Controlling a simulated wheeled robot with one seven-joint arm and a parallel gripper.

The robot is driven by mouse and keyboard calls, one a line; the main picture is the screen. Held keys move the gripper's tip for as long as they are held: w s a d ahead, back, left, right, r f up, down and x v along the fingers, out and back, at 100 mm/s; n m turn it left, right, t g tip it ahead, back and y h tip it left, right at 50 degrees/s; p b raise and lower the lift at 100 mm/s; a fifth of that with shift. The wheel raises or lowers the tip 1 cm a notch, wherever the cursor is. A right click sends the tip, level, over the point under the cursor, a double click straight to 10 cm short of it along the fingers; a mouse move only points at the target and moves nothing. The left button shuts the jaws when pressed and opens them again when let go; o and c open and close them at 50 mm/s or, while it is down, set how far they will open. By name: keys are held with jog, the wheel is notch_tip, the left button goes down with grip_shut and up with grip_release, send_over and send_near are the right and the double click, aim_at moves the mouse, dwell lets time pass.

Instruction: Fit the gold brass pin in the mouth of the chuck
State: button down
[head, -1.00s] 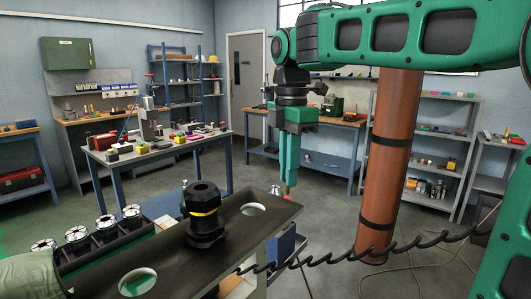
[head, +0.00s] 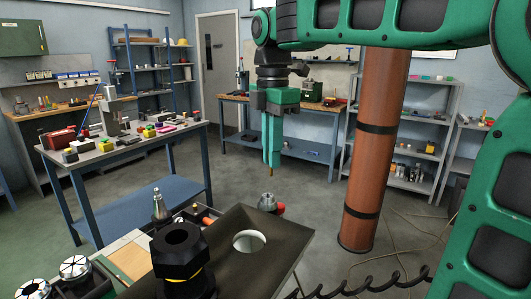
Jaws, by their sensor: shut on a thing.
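My gripper (head: 271,160) points straight down, its green fingers shut on the gold brass pin (head: 270,171). Only a short brownish-gold tip of the pin shows below the fingers; the rest is hidden between them. The black chuck (head: 180,262) stands upright on the cart at the bottom of the view. Its round dark mouth faces up, and a thin yellow band shows lower down. In the picture my gripper is up and to the right of the chuck, apart from it.
The dark cart top (head: 275,222) has a round hole right of the chuck. A silver tapered tool (head: 158,206) and another silver piece (head: 267,201) stand by its far edge. White-faced round holders (head: 75,267) sit at left. A cluttered blue bench (head: 125,148) stands behind.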

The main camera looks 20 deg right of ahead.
jog(key=shift+a, duration=0.35)
jog(key=shift+f, duration=0.15)
jog(key=shift+f, duration=1.95)
jog(key=shift+f, duration=1.3)
dwell(0.8)
dwell(0.4)
jog(key=c, duration=1.7)
grip_release()
